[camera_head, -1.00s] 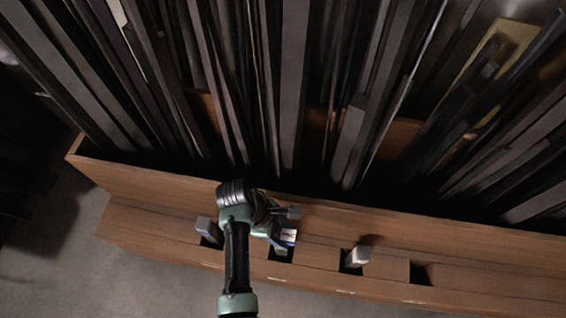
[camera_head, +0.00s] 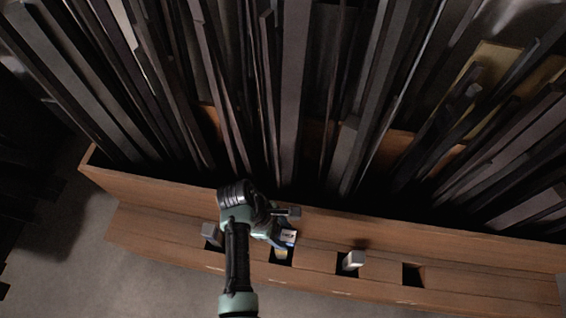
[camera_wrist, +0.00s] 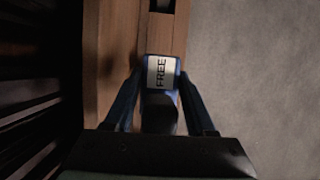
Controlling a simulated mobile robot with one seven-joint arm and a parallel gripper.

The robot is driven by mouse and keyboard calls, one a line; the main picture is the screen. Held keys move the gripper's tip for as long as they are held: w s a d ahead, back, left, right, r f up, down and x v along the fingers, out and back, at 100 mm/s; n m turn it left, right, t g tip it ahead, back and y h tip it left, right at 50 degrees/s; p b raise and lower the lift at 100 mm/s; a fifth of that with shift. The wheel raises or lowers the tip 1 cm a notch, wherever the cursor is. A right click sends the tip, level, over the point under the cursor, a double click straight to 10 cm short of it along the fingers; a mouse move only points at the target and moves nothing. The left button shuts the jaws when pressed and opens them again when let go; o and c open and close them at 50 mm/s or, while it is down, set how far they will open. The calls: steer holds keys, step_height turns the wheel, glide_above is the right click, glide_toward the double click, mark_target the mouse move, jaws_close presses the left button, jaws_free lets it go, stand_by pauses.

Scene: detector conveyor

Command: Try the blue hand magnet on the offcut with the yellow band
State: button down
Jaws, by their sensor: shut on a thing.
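The blue hand magnet (camera_wrist: 160,72) shows in the wrist view as a blue-edged block with a white label reading "FREE". My gripper (camera_wrist: 159,84) is shut on it, one finger on each side. In the head view the magnet (camera_head: 288,238) is over the second slot from the left in the wooden ledge. A pale, yellowish piece (camera_head: 281,254) shows just below it in that slot, perhaps the offcut with the yellow band. I cannot tell whether the magnet touches it.
Grey offcuts stand in the slots to the left (camera_head: 211,231) and right (camera_head: 352,260). The rightmost slot (camera_head: 413,274) looks empty. Behind the ledge, a wooden bin (camera_head: 140,183) holds many tall dark bars. Bare floor (camera_wrist: 260,80) lies in front.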

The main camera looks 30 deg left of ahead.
steer(key=shift+r+p, duration=1.75)
